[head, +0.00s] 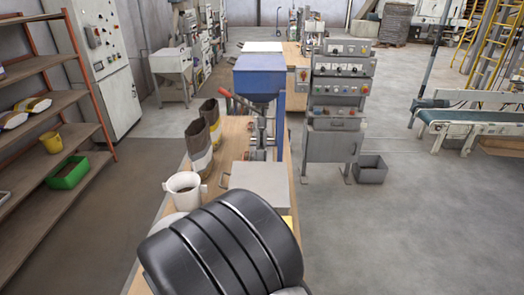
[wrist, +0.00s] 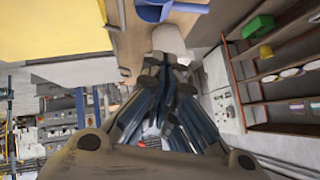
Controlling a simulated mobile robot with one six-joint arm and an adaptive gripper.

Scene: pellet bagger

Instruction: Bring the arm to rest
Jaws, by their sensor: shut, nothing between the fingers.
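My gripper (wrist: 166,66) shows in the wrist view, its dark fingers together and nothing between them. It points out over the room, with the shelf to its right in that view. In the head view the gripper itself is not seen. A large dark ribbed part of my arm covers the near end of the wooden bench (head: 236,135) there and hides what lies behind it.
On the bench stand a white bucket (head: 184,190), two open bags (head: 205,128) and a blue hopper (head: 257,77) with a red-handled lever. A control cabinet (head: 337,110) stands right of it, a grey bin (head: 370,169) beside that. Shelves (head: 45,120) stand left.

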